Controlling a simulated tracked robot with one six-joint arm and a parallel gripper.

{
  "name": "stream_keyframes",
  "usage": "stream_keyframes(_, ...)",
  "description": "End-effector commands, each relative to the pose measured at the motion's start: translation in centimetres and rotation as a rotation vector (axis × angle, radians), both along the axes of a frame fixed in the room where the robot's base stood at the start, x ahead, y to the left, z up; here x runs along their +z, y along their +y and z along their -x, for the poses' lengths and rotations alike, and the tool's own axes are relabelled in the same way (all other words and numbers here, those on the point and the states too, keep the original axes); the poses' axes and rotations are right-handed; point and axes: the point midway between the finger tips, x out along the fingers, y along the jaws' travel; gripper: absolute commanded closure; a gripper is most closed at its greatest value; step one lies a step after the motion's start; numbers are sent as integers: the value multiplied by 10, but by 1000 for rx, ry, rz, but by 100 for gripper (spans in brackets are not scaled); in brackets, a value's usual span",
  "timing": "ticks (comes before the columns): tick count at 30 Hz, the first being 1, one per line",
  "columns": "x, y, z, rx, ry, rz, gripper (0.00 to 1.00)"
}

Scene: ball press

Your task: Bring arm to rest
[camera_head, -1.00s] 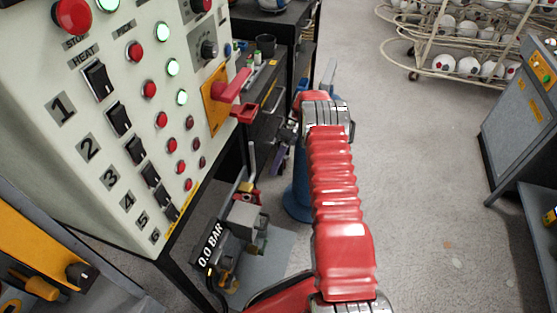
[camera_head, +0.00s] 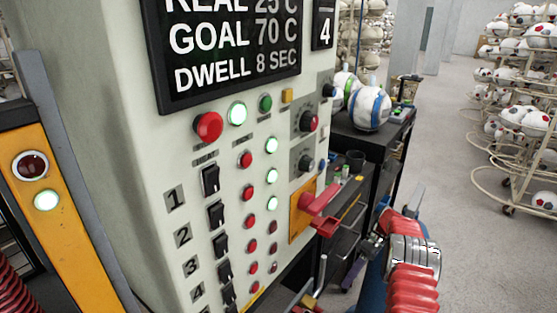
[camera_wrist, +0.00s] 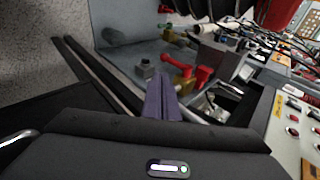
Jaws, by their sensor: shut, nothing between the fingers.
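My red arm (camera_head: 412,285) is in the lower right of the head view, to the right of the press's control panel. In the wrist view my gripper (camera_wrist: 160,80) shows as two purple fingers side by side, shut with nothing between them. Below the fingers is the dark wrist housing. The fingers stand apart from the panel, over the floor and low fittings beside the machine. In the head view the gripper is mostly hidden behind the arm and lever area.
The control panel (camera_head: 150,190) has switches, lit buttons and a red lever (camera_head: 320,208). Its display (camera_head: 235,45) reads goal 70 C. A ball (camera_head: 368,108) sits on a dark cart behind. Ball racks (camera_head: 515,150) stand at right. The floor (camera_head: 450,140) between is clear.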

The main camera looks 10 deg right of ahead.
Motion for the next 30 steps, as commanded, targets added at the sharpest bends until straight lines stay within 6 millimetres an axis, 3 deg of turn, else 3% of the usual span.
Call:
stream_keyframes(7, -11, -5, -6, -102, 50, 85, 100)
stream_keyframes(12, -38, -4, 9, -199, 146, 166, 100)
stream_keyframes(16, -47, -4, 21, -266, 207, 231, 100)
stream_keyframes(23, -35, -3, 34, -369, 265, 349, 100)
stream_keyframes(30, 1, 3, 46, -469, 281, 472, 100)
